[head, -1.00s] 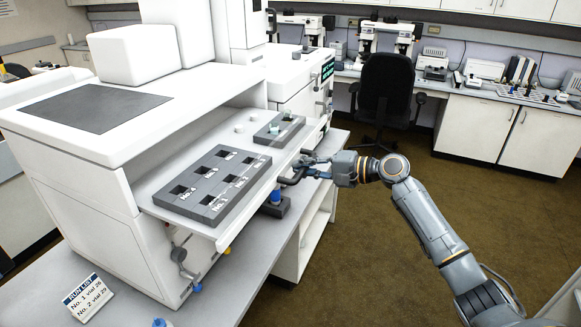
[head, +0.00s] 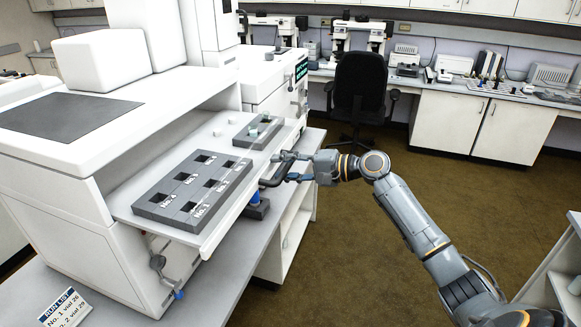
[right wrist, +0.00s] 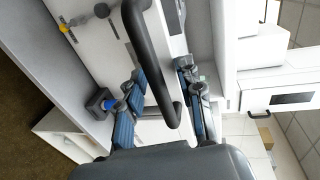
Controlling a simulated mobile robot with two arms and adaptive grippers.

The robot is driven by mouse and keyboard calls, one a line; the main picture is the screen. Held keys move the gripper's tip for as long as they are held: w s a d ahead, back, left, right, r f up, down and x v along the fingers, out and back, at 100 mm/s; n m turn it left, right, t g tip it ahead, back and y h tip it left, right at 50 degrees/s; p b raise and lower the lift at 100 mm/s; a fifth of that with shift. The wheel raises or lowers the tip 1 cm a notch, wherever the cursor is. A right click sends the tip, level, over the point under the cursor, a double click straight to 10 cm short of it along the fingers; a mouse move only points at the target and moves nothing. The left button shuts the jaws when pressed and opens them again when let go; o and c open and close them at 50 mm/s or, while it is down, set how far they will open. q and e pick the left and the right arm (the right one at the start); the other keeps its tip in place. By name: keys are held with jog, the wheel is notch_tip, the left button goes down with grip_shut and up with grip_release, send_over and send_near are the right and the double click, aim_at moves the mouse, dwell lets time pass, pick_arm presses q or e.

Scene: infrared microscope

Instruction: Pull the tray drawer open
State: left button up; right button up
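The tray drawer (head: 128,207) stands out from the white instrument housing. It carries a dark grey rack (head: 192,190) with labelled square slots and a smaller grey rack (head: 245,140) behind it. Its black bar handle (head: 270,181) projects from the front edge; it also shows large in the right wrist view (right wrist: 147,68). My right gripper (head: 280,168) is at the handle, with its fingers spread apart. In the right wrist view (right wrist: 160,110) the handle lies between the open fingers, with gaps visible. My left gripper is not in view.
A run list card (head: 63,308) stands on the grey bench at the lower left. A blue-topped item on a dark block (head: 255,206) sits below the drawer. A black chair (head: 361,88) stands behind. The brown floor at right is free.

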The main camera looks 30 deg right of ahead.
jog(key=v, duration=1.2)
